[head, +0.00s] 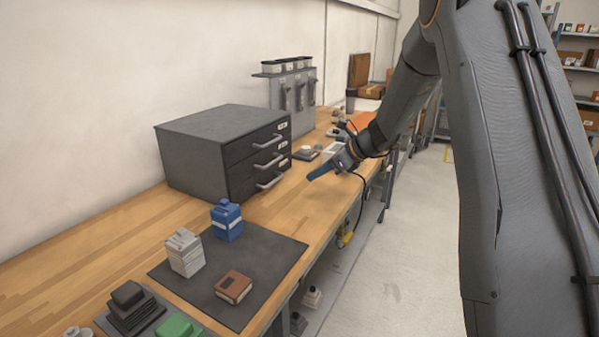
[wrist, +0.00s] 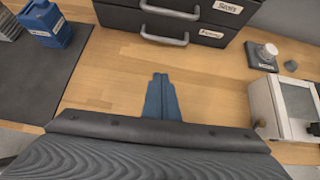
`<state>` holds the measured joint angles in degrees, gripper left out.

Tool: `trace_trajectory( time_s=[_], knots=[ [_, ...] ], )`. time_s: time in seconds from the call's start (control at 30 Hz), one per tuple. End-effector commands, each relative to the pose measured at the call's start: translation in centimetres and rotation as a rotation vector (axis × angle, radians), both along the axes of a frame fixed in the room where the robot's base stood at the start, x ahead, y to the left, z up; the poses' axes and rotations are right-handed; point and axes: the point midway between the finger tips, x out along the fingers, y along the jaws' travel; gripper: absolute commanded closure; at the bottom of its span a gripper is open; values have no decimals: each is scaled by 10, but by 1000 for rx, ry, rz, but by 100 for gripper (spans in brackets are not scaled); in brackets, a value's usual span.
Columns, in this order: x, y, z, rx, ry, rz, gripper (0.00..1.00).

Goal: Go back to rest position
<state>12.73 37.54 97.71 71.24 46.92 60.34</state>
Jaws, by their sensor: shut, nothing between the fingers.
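My gripper (head: 322,171) is at the end of my arm, above the wooden workbench (head: 130,215) near its front edge, in front of the drawer cabinet's right side. In the wrist view its blue fingers (wrist: 160,80) lie together, shut, with nothing between them. Bare wood shows around the fingertips. The arm reaches in from the upper right of the head view and touches no object that I can see.
A grey cabinet (head: 205,140) with several handled drawers stands behind the gripper. A dark mat (head: 205,283) holds a blue container (head: 227,222), a whitish box (head: 184,254) and a brown block (head: 233,288). A boxy screened device (wrist: 282,108) is right of the fingers. The floor (head: 400,270) beside the bench is clear.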

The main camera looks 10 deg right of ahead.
Motion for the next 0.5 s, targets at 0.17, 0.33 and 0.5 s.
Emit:
trace_trajectory(
  time_s=[0.17, 0.33, 0.5],
  knots=[
    [-65, 18, -8, -209, -44, 245, 100],
    [-179, 25, -23, -537, -146, 740, 100],
    [-286, 13, -33, -798, -281, 1296, 100]
  ],
)
